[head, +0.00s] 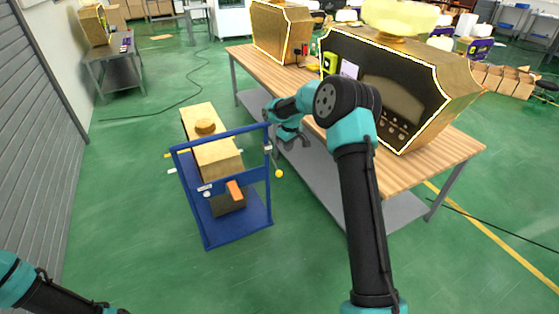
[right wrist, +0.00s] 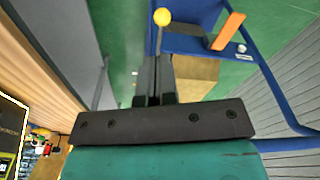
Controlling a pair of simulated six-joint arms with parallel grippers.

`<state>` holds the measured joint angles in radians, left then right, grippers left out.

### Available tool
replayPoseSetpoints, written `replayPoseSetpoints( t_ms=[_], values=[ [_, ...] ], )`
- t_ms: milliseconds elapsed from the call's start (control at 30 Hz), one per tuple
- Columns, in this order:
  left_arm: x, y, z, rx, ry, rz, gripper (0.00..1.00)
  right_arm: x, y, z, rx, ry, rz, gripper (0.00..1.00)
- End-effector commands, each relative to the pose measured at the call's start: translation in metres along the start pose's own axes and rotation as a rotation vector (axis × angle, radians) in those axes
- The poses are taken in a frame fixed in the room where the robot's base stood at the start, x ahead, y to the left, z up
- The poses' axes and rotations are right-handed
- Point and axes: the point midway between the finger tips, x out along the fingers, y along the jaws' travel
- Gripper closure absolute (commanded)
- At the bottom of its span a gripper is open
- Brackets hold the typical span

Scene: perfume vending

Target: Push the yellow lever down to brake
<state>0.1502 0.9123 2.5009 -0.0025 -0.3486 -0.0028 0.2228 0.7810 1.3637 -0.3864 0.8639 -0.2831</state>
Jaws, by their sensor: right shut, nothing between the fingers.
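The yellow lever is a thin rod with a round yellow knob (head: 279,173) on the right side of the blue cart (head: 240,232). In the right wrist view the knob (right wrist: 162,17) stands just beyond the tips of my right gripper (right wrist: 159,57). The rod runs from the knob down toward the fingers; whether they touch it I cannot tell. In the head view my right gripper (head: 297,143) is above and right of the knob, beside the cart's top bar. It is shut and empty. My left arm shows at the bottom left, its gripper out of view.
The cart carries gold boxes (head: 213,160) and an orange part (head: 235,190). A wooden table (head: 440,155) with large gold-and-black machines (head: 400,90) stands right of the cart. The green floor left of the cart is clear, up to a grey shutter wall (head: 40,130).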

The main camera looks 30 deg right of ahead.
Motion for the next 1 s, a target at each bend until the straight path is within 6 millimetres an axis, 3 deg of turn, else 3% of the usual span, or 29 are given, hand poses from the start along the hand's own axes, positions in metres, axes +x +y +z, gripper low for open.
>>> replayPoseSetpoints(
  t_ms=[200, 400, 1000],
  values=[
    [0.000, 0.000, 0.000, 0.000, 0.000, 0.000, 0.47, -0.043, 0.000, -0.001, -0.001, 0.003, 0.002, 1.00],
    [0.000, 0.000, 0.000, 0.000, 0.000, 0.000, 0.47, -0.066, 0.000, 0.000, 0.000, 0.002, 0.000, 1.00],
    [0.000, 0.000, 0.000, 0.000, 0.000, 0.000, 0.47, -0.070, -0.001, 0.000, -0.001, 0.000, -0.001, 1.00]
  ],
)
